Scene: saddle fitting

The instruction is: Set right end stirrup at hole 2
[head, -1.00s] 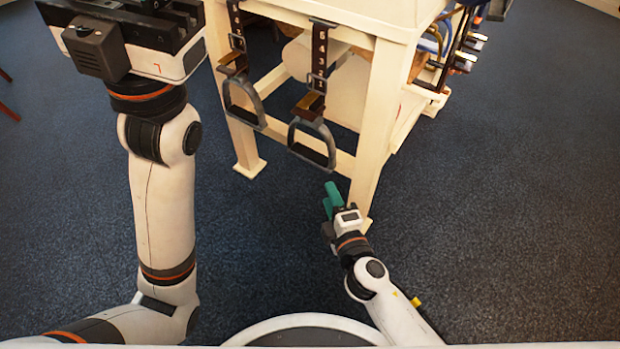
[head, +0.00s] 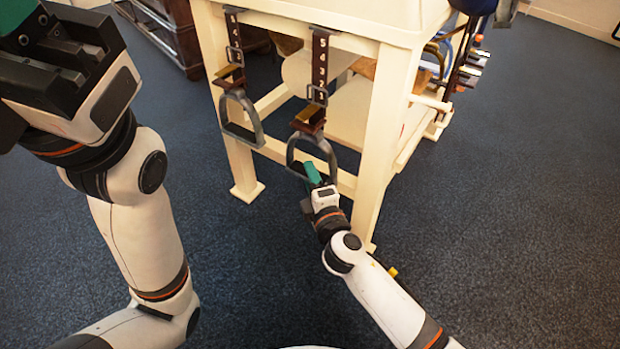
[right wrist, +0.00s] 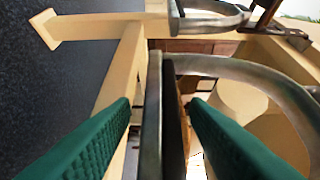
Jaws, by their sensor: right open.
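Two numbered dark straps hang from the cream stand, each with a buckle and a grey stirrup. The right strap (head: 320,58) shows 5, 4 and 3 above its buckle (head: 317,95); the marks at the buckle are too small to read surely. The right stirrup (head: 331,157) hangs below. My right gripper (head: 312,172) is open at its lower part. In the right wrist view the stirrup's tread bar (right wrist: 152,120) stands between the green fingers (right wrist: 160,104), apparently apart from both. My left gripper (head: 22,28) is at the upper left; its fingertips are cut off.
The left stirrup (head: 228,128) hangs on its own strap (head: 233,30) beside the right one. The cream stand's front leg (head: 372,150) is close to the right of my right gripper. Tools (head: 468,60) hang on the stand's right side. The blue floor in front is clear.

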